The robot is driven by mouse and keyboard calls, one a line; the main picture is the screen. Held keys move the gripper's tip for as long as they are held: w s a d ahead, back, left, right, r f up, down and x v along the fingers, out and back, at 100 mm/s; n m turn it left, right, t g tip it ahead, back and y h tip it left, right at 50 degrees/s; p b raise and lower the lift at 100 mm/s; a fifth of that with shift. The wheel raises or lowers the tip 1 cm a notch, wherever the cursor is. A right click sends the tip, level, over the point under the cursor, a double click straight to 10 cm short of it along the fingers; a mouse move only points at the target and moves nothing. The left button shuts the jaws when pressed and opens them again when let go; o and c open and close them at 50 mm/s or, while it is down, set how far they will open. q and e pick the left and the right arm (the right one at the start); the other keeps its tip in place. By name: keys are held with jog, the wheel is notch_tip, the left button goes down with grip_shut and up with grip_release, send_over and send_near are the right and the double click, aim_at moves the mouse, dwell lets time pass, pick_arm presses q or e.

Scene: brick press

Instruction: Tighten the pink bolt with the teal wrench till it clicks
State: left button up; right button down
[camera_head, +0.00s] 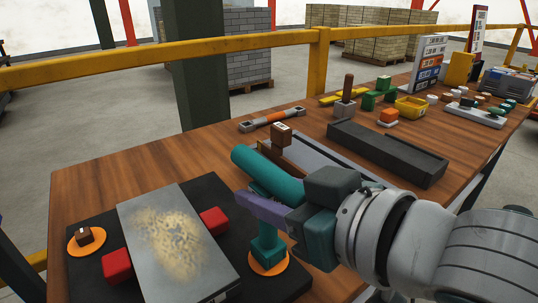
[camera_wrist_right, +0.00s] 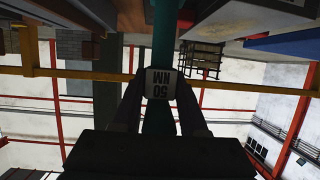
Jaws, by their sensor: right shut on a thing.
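My right gripper (camera_head: 262,207) comes in from the right, its purple fingers closed around the teal wrench (camera_head: 268,174). The wrench's thick handle slants across above the fingers, and its teal lower end (camera_head: 267,252) stands over the right orange disc (camera_head: 284,266). No pink bolt shows; any bolt on that disc is hidden under the wrench end, and I cannot tell whether they are engaged. In the right wrist view, the fingers (camera_wrist_right: 158,105) flank the wrench, with a white "50 NM" label (camera_wrist_right: 160,84). My left gripper is out of view.
A grey patterned plate (camera_head: 178,240) lies on a black base between red blocks (camera_head: 214,221). A brown bolt-like piece (camera_head: 86,236) sits on the left orange disc (camera_head: 75,247). Dark trays (camera_head: 386,150) and small parts crowd the wooden table's far side. Bare wood lies behind the plate.

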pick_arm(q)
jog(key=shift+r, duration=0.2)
pick_arm(e)
jog(key=shift+s+a+r+m+t+h, duration=0.1)
jog(key=shift+a+r+m+t+h, duration=0.1)
jog(key=shift+m+t+h, duration=0.15)
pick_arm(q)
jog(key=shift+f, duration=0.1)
pick_arm(e)
jog(key=shift+f+m+h, duration=0.15)
jog(key=shift+m+h, duration=0.2)
jog(key=shift+m, duration=0.1)
jog(key=shift+d+m+t+h, duration=0.15)
jog(key=shift+m+t+h, duration=0.15)
jog(key=shift+t+h, duration=0.15)
pick_arm(q)
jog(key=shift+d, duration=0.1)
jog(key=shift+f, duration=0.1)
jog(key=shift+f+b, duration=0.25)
jog(key=shift+b, duration=0.15)
pick_arm(e)
jog(key=shift+m+t+h, duration=0.3)
jog(key=shift+m+h, duration=0.3)
jog(key=shift+h, duration=0.05)
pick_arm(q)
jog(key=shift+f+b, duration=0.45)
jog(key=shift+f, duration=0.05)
pick_arm(e)
jog(key=shift+m+h, duration=0.6)
jog(key=shift+t, duration=0.3)
